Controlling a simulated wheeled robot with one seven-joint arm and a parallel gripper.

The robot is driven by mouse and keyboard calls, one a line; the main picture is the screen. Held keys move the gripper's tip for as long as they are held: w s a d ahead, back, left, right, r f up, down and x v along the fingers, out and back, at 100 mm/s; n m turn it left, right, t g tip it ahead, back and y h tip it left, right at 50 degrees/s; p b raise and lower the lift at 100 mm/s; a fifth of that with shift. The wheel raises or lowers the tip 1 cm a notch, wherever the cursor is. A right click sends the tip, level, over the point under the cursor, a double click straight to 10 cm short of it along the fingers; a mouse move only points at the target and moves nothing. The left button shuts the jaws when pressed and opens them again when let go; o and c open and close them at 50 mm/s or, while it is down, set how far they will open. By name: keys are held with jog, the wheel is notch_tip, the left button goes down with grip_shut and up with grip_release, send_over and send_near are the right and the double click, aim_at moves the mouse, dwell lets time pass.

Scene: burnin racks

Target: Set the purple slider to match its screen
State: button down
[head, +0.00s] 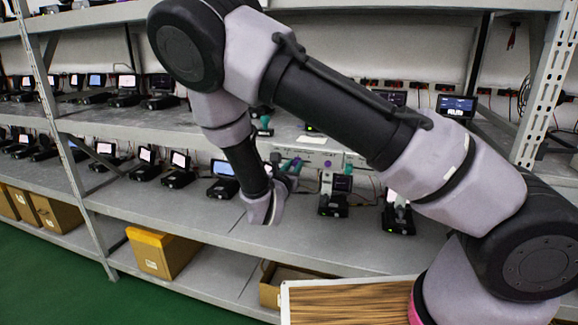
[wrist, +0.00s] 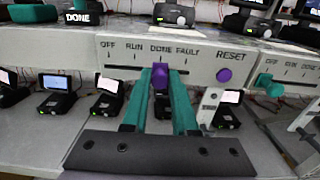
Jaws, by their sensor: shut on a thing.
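In the wrist view, the purple slider (wrist: 160,78) sits in the slot of a pale panel (wrist: 115,55) marked OFF, RUN, DONE, FAULT and RESET. Its knob is under the DONE label. My gripper (wrist: 161,82) has teal fingers on both sides of the knob, shut on it. In the head view, my gripper (head: 288,166) is at the shelf-edge panel (head: 318,157), partly behind my arm. A device (wrist: 174,15) stands above the panel; its screen text cannot be read. A screen further left (wrist: 80,18) reads DONE.
A round purple knob (wrist: 224,75) is under RESET, right of the slider. A teal slider (wrist: 270,86) is on the panel further right. Devices with lit screens (wrist: 54,95) stand on the shelf below. A yellow-topped box (head: 160,250) sits on the bottom shelf.

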jog(key=c, duration=0.7)
grip_release()
jog(key=shift+s+a, duration=0.1)
jog(key=v, duration=1)
jog(key=shift+s+a, duration=0.1)
jog(key=shift+s, duration=0.2)
jog(key=shift+r, duration=0.1)
